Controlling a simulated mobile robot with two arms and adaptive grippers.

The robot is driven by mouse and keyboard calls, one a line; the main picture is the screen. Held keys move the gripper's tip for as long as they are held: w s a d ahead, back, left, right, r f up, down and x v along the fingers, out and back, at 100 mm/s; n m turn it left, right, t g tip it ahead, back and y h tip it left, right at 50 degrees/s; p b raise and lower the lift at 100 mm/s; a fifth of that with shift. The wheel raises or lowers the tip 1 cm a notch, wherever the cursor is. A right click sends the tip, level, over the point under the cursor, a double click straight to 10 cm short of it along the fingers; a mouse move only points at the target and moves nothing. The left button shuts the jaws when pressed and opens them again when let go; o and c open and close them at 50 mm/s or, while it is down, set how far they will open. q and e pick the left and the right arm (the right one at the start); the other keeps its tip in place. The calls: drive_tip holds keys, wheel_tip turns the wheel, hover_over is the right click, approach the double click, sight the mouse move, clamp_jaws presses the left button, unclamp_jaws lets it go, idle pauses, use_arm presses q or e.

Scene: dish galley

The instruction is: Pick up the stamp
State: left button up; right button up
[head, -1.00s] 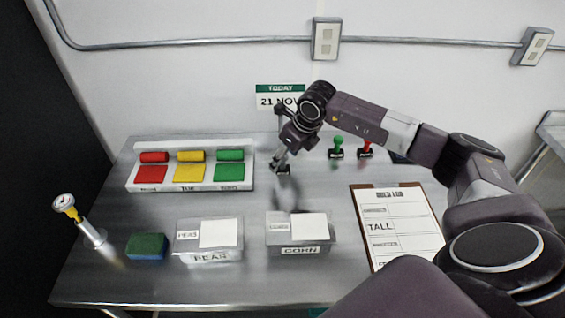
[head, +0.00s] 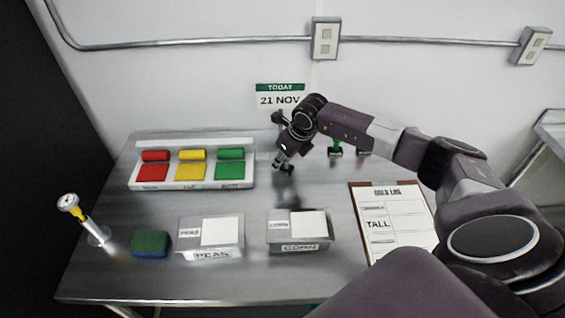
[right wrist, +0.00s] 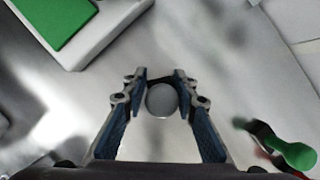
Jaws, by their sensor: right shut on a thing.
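My right gripper (head: 284,166) is over the back middle of the steel table, pointing down. In the right wrist view its two fingers (right wrist: 161,102) are closed around a stamp with a round pale grey knob (right wrist: 161,100). The fingers hide most of this stamp in the head view, and I cannot tell whether its base touches the table. A green-handled stamp (head: 335,150) stands to the right of the gripper and also shows in the right wrist view (right wrist: 293,155). A red stamp beside it (head: 364,153) is mostly hidden by my arm. My left gripper is out of view.
A white tray (head: 190,186) with red, yellow and green pads and rolls is at the left. Peas (head: 212,254) and corn (head: 300,246) containers stand at the front, with a sponge (head: 151,244) and thermometer (head: 78,210) to their left. A clipboard (head: 393,222) lies at the right.

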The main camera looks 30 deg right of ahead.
drive_tip(key=shift+c, duration=0.9)
